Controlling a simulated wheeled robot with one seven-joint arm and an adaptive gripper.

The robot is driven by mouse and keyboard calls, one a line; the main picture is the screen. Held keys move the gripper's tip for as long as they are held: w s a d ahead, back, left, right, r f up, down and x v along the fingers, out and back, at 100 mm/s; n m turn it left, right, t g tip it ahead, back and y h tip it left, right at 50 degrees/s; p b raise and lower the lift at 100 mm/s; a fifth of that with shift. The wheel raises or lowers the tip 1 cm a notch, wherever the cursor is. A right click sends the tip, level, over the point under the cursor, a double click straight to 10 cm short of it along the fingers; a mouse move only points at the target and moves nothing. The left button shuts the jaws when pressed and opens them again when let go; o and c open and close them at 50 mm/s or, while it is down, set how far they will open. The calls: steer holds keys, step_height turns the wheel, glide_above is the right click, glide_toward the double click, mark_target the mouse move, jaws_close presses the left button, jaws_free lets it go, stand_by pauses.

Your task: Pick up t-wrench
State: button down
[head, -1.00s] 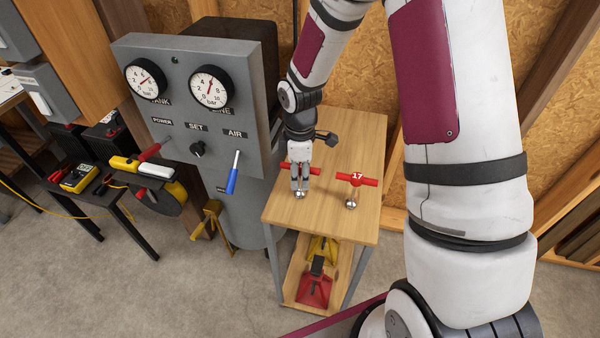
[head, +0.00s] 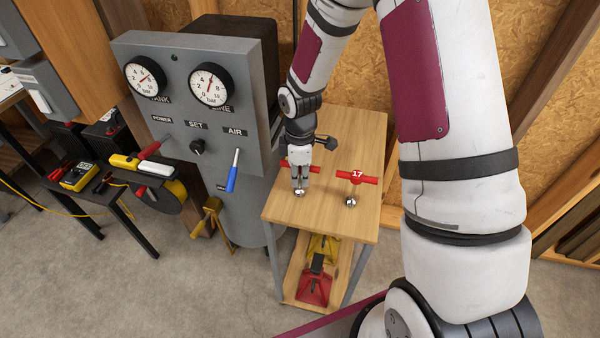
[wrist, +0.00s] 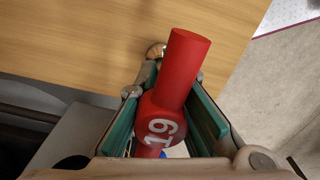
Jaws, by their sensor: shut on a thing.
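A red t-wrench marked 19 (wrist: 180,75) lies between my gripper's (wrist: 164,84) green-lined fingers in the wrist view. My gripper (head: 300,186) is shut on its red handle, over the bench top in the head view. Parts of the red handle (head: 314,169) stick out beside the fingers. Its metal socket end is low at the bench top, and I cannot tell whether it touches. A second red t-wrench marked 17 (head: 357,178) stands upright to the right, apart from my gripper.
The small wooden bench (head: 345,220) has clear top around the wrenches. A grey gauge panel (head: 190,115) with a blue-handled AIR lever (head: 232,178) stands close on the left. Red and yellow jack stands (head: 315,285) sit on the lower shelf.

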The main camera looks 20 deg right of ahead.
steer(key=shift+r, duration=0.1)
steer(key=shift+r, duration=0.45)
steer(key=r, duration=0.1)
steer(key=s+r, duration=0.1)
steer(key=shift+d+r, duration=0.15)
steer(key=shift+r, duration=0.2)
steer(key=s+d+r, duration=0.1)
steer(key=s+d, duration=0.2)
steer(key=s, duration=1.1)
steer(key=shift+s+p, duration=0.35)
steer(key=shift+p, duration=0.05)
steer(key=shift+w+r, duration=0.1)
steer(key=shift+r, duration=0.05)
